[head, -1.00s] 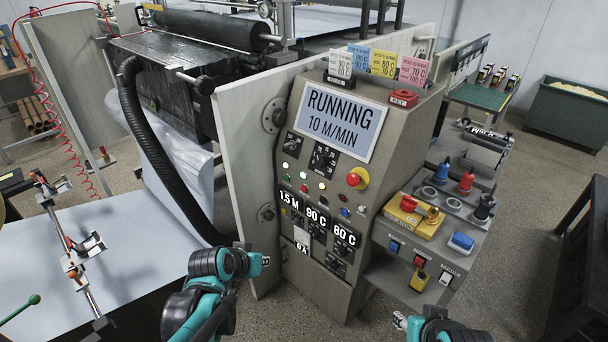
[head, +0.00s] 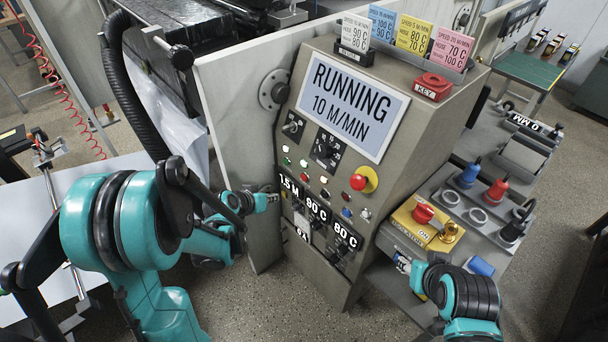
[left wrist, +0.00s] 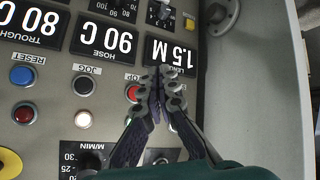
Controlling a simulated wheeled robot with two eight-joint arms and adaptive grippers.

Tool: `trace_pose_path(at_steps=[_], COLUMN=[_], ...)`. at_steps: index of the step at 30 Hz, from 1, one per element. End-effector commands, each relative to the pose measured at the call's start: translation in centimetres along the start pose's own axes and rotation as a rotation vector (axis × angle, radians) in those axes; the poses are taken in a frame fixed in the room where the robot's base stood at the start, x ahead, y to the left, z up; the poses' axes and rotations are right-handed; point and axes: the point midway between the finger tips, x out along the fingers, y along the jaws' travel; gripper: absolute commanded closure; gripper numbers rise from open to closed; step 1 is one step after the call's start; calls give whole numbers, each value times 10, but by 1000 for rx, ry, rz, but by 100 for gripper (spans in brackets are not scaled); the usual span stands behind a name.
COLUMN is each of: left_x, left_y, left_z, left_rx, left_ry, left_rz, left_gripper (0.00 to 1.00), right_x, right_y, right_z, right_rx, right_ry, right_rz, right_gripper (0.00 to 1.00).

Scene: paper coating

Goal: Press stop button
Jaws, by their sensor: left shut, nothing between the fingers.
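The control panel (head: 330,150) reads RUNNING 10 M/MIN on its screen. A small red button (head: 304,178) sits in the lower button row. In the left wrist view, which shows the panel upside down, the red button (left wrist: 132,92) lies just left of the fingers beside the black JOG button (left wrist: 83,85); its label is partly hidden. My left gripper (head: 275,198) is shut and empty at the panel's left side, and its fingertips (left wrist: 163,72) cover part of the panel by the 1.5 M display. Contact cannot be told. My right gripper (head: 402,262) is near the side shelf; its fingers are unclear.
A large red mushroom button on a yellow base (head: 358,182) is at the panel's right. A black hose (head: 140,95) hangs left. The blue RESET button (left wrist: 22,76) is beside JOG.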

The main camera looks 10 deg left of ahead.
Motion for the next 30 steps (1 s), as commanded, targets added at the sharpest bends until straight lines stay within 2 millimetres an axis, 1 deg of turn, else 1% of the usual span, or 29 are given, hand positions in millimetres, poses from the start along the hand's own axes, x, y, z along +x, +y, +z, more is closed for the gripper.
trace_pose_path(at_steps=[8, 11, 21, 24, 30], left_x=[4, 10, 44, 52, 60], left_y=[3, 8, 33, 38, 44], left_z=[-3, -8, -32, -37, -44], left_rx=[1, 2, 2, 2, 0], left_ry=[-1, -1, -1, -1, 0], left_rz=[0, 1, 2, 1, 0], left_gripper=[100, 100, 100, 100, 100], right_x=[-1, -2, -6, -4, -4], right_y=[0, 0, 0, 0, 0], right_z=[-1, -1, -4, -3, -3], right_rx=[0, 0, 0, 0, 0], right_ry=[0, 0, 0, 0, 0], right_rz=[0, 0, 0, 0, 0], right_gripper=[60, 60, 60, 60, 60])
